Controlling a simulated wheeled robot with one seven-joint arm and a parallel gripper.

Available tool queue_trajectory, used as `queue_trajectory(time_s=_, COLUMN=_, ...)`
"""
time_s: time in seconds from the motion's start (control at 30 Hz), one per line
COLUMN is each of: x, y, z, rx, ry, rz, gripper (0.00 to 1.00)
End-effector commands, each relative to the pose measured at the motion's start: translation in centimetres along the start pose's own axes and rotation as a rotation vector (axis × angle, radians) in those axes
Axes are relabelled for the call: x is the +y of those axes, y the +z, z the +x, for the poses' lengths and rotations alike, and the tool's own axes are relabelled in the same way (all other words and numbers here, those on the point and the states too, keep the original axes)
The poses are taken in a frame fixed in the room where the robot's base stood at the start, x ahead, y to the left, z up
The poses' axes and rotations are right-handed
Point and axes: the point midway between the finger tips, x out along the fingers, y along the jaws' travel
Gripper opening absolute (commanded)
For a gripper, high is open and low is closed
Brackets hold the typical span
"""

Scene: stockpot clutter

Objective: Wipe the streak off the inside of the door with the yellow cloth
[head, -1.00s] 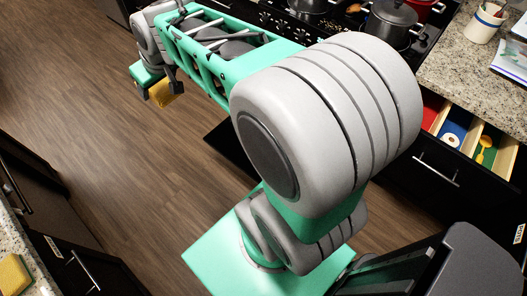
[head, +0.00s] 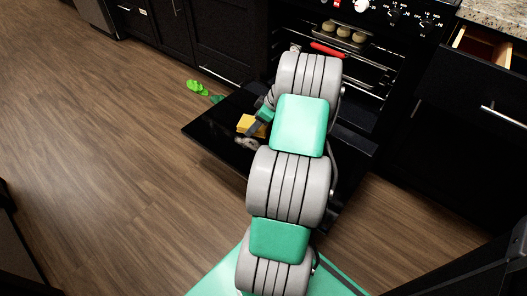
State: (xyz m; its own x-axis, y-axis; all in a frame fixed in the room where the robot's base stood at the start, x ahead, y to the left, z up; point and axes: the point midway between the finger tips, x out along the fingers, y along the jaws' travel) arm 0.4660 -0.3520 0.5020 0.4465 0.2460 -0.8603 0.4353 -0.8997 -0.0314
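The yellow cloth (head: 246,123) is in my gripper (head: 257,125), over the left part of the open oven door (head: 210,128). My gripper is small in view and partly behind my arm; its fingers appear closed on the cloth. The door is folded down flat, its dark inside facing up. I cannot tell whether the cloth touches the door. My arm hides the middle of the door.
The oven holds a tray of buns (head: 343,37) and a red item (head: 327,49) on a rack. A bright green object (head: 197,87) lies on the floor left of the door. A drawer (head: 482,47) stands open at right. The floor at left is clear.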

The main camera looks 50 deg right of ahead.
Motion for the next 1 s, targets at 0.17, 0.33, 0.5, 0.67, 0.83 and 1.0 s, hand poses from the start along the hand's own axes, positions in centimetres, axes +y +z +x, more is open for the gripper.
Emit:
queue_trajectory(time_s=0.17, x=1.3, y=5.3, z=3.5, rx=0.000, ry=-0.011, rz=-0.021, gripper=0.31)
queue_trajectory(time_s=0.33, x=1.4, y=6.0, z=3.9, rx=0.000, ry=-0.015, rz=-0.025, gripper=0.31)
queue_trajectory(time_s=0.5, x=1.3, y=6.8, z=5.4, rx=-0.001, ry=-0.016, rz=-0.024, gripper=0.31)
queue_trajectory(time_s=0.67, x=1.3, y=7.8, z=7.2, rx=0.000, ry=-0.016, rz=-0.024, gripper=0.31)
queue_trajectory(time_s=0.83, x=1.3, y=8.5, z=8.5, rx=0.000, ry=-0.015, rz=-0.024, gripper=0.31)
queue_trajectory(time_s=1.0, x=1.3, y=8.6, z=8.7, rx=-0.001, ry=-0.014, rz=-0.024, gripper=0.31)
